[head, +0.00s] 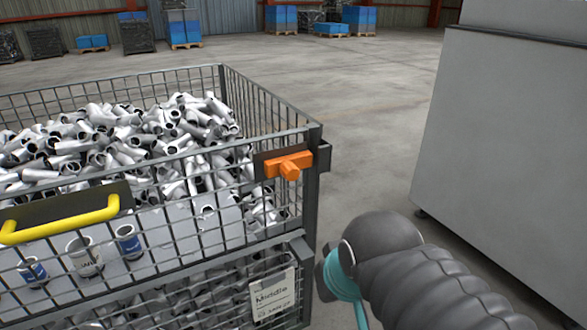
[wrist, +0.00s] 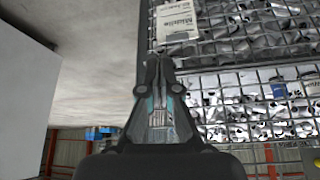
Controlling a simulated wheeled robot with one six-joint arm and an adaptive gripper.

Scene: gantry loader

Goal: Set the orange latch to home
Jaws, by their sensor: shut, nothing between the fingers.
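The orange latch (head: 288,165) sits on a dark plate at the top right corner of the wire mesh crate's front side in the head view. It shows as a horizontal bar with a knob at its middle. My arm is at the lower right of the head view, below and to the right of the latch, apart from it. My gripper's fingers are hidden there. In the wrist view my gripper (wrist: 159,65) points at the crate's corner post, its fingers together with nothing between them. The latch cannot be made out in the wrist view.
The mesh crate (head: 311,200) is full of grey metal pipe fittings. A yellow handle (head: 60,227) is on its front, with cups behind the mesh. A white label (head: 272,297) hangs below the latch. A large grey cabinet (head: 500,140) stands right. Open floor lies between.

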